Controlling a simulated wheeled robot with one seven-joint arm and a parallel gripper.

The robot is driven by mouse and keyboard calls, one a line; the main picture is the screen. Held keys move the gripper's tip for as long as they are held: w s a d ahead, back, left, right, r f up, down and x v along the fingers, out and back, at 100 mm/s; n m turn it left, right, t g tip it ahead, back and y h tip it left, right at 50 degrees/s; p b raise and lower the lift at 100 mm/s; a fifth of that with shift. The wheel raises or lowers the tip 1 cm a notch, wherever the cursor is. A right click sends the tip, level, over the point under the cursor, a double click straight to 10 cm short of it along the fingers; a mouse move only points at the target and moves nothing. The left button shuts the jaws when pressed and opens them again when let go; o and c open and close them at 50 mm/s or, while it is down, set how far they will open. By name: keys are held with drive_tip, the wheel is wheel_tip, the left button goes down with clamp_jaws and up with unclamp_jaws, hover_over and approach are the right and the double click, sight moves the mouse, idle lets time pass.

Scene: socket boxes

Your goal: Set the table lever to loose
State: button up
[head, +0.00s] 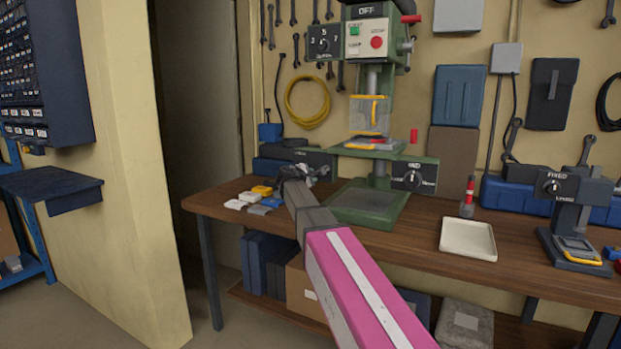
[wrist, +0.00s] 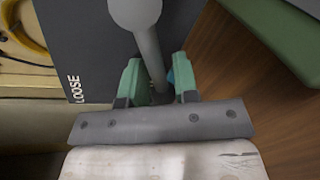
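In the wrist view, a grey lever (wrist: 148,52) with a round knob at its end stands in front of a dark panel (wrist: 88,40). The panel bears the word LOOSE near its lower left edge. The lever's rod runs between the two green fingertips of my gripper (wrist: 158,82). The left finger looks close to the rod, and a small gap seems to show on the right; whether they press on it I cannot tell. In the head view, my gripper (head: 310,173) is at a dark box (head: 316,157) left of the green drill press (head: 372,205). My arm hides most of the lever there.
A similar stand (head: 556,188) is at the far right. A white tray (head: 468,239) and a red-tipped tool (head: 468,197) stand on the workbench (head: 425,240). Small coloured blocks (head: 263,191) lie left of the press.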

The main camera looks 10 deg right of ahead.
sight(314, 159)
clamp_jaws()
drive_tip(key=m, duration=0.1)
drive_tip(key=r+m, duration=0.1)
drive_tip(key=shift+w+a+r+m+t+y, duration=0.2)
drive_tip(key=shift+a+r+m+t+y, duration=0.1)
drive_tip(key=shift+r+m, duration=0.1)
drive_tip(key=shift+r+m+t+y, duration=0.3)
drive_tip(key=shift+r+m, duration=0.45)
drive_tip(key=shift+m, duration=0.35)
drive_tip(key=r+m, duration=0.2)
drive_tip(key=shift+d+m+t+y, duration=0.1)
drive_tip(key=shift+m+t+y, duration=0.2)
drive_tip(key=shift+s+d+r+m+t, duration=0.15)
drive_tip(key=shift+r+m, duration=0.2)
drive_tip(key=shift+m, duration=0.25)
drive_tip(key=shift+s+d+r+m+t, duration=0.15)
drive_tip(key=shift+r+m, duration=0.15)
drive_tip(key=shift+m, duration=0.3)
